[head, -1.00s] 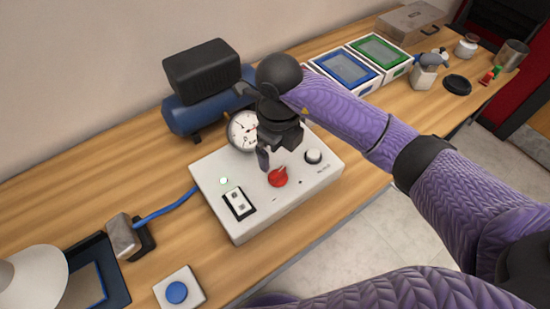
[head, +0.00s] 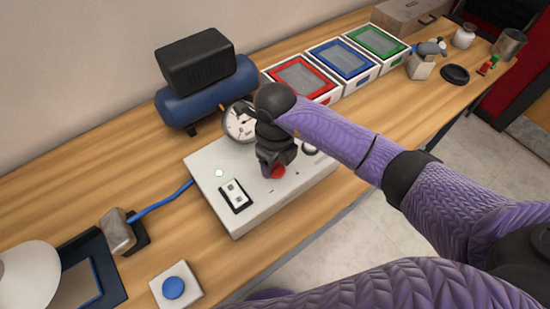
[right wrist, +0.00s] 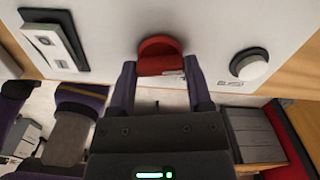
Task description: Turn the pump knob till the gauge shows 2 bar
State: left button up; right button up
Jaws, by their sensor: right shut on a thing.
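The white control box (head: 225,210) stands on the bench with a red knob (head: 278,172) on its top. My right gripper (head: 270,165) is down over this knob. In the right wrist view its two fingers (right wrist: 158,72) are shut on the red knob (right wrist: 158,48), one at each side. The round white gauge (head: 240,121) stands behind the box, partly hidden by my right arm. Its dark needle is too small to read against the scale. My left gripper is not in view.
A white knob (right wrist: 250,65) sits beside the red one, and a rocker switch (head: 235,195) on the box's left. A blue compressor tank (head: 205,95) is behind. Red, blue and green trays (head: 378,44) line the back. A blue button (head: 174,288) is at front left.

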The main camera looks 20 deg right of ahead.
jog(key=shift+c, duration=1.1)
jog(key=shift+n, duration=0.7)
jog(key=shift+n+b, duration=0.3)
jog(key=shift+n, duration=0.1)
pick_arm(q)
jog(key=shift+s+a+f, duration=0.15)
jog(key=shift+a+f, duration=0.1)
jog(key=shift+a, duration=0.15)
pick_arm(e)
jog(key=o, duration=1)
jog(key=shift+o, duration=1.3)
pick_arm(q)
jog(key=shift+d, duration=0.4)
pick_arm(e)
jog(key=shift+r, duration=0.1)
